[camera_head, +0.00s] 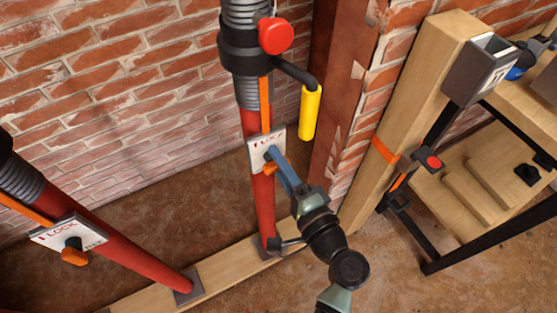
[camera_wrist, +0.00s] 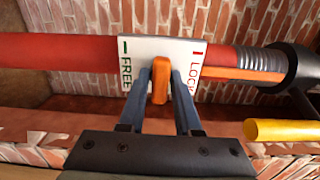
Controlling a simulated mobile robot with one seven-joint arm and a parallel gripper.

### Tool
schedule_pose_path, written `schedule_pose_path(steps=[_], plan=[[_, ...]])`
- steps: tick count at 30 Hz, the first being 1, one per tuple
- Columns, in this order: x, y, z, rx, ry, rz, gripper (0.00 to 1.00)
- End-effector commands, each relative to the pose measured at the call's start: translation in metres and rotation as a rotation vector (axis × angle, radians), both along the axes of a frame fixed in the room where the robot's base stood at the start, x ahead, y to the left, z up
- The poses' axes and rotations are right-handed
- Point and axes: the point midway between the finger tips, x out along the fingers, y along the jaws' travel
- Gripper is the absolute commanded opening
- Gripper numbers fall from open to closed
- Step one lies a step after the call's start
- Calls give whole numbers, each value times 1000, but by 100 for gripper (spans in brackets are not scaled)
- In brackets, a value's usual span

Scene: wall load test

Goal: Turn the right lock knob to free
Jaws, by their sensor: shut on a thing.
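The right lock knob (camera_wrist: 160,83) is an orange lever on a white plate (camera_wrist: 190,48) marked FREE with a green bar at left and LOCK with a red bar at right. My gripper (camera_wrist: 161,72) has its two blue-grey fingers on either side of the knob and is shut on it. The knob lies between the two words; which mark it points at I cannot tell. In the head view, my gripper (camera_head: 273,155) reaches the plate from the lower right, on the upright red prop (camera_head: 263,205). Its fingers hide part of the knob there.
A second red prop (camera_head: 130,250) leans at left with its own lock plate and orange knob (camera_head: 74,256). A yellow handle (camera_head: 310,112) and red button (camera_head: 276,36) sit above my gripper. A wooden post (camera_head: 405,115) and black-framed bench (camera_head: 470,190) stand at right.

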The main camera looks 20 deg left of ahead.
Motion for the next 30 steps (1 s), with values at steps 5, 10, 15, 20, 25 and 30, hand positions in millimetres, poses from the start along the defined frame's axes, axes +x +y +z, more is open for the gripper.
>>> schedule_pose_path(steps=[5, 10, 15, 20, 25, 30], plan=[[-1, 0, -2, -1, 3, 0, 50], [0, 0, -1, -1, 2, 0, 52], [-1, -2, -1, -1, 1, -1, 52], [-12, -16, -1, 0, 1, -4, 52], [-34, -45, -1, -1, 2, -6, 52], [-57, -74, -1, -1, 3, -5, 52]])
